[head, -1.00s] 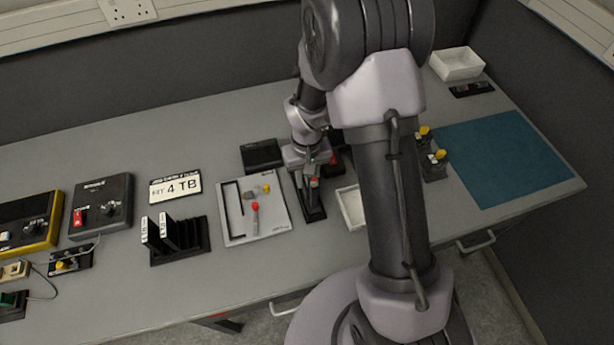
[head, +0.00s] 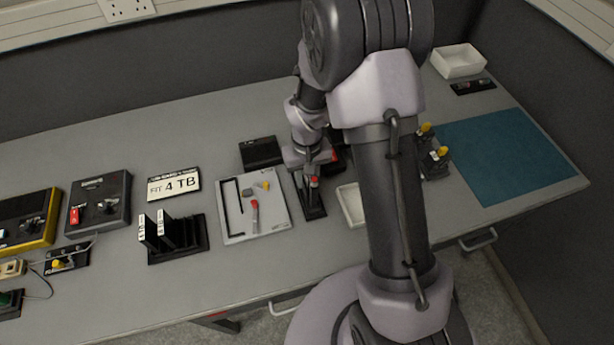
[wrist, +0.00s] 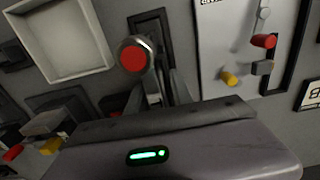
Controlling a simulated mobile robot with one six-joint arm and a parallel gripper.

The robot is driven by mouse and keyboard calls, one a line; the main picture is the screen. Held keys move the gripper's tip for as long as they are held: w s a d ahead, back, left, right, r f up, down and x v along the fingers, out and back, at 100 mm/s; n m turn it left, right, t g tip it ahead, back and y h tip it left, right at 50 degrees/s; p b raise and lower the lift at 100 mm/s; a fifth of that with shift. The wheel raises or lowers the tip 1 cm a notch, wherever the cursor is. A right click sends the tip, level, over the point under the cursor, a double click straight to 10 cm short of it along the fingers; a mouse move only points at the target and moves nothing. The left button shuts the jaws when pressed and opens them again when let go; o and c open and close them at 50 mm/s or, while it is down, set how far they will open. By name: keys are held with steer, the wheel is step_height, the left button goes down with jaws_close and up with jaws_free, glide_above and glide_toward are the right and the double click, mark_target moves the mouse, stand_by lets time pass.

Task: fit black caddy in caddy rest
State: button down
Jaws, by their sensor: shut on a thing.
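My gripper (head: 313,178) points down over a narrow black frame (head: 313,208) on the table, right of the light grey tool board. It is shut on a piece with a round red end (wrist: 133,57). The rest of that piece is mostly hidden by the fingers. In the wrist view the dark frame (wrist: 147,18) lies just behind the red end; I cannot tell whether they touch. A flat black box (head: 262,151) lies behind the tool board. I cannot tell for sure which is the caddy.
The tool board (head: 236,227) bears red, yellow and grey pieces. A shallow white tray (head: 350,204) stands close right of the frame. A blue mat (head: 512,155) is at right.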

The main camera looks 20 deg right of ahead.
steer(key=shift+f, duration=0.15)
steer(key=c, duration=0.7)
jaws_free()
step_height(320, 180, up, 8)
steer(key=p, duration=0.5)
steer(key=shift+f+p, duration=0.2)
steer(key=shift+p, duration=0.1)
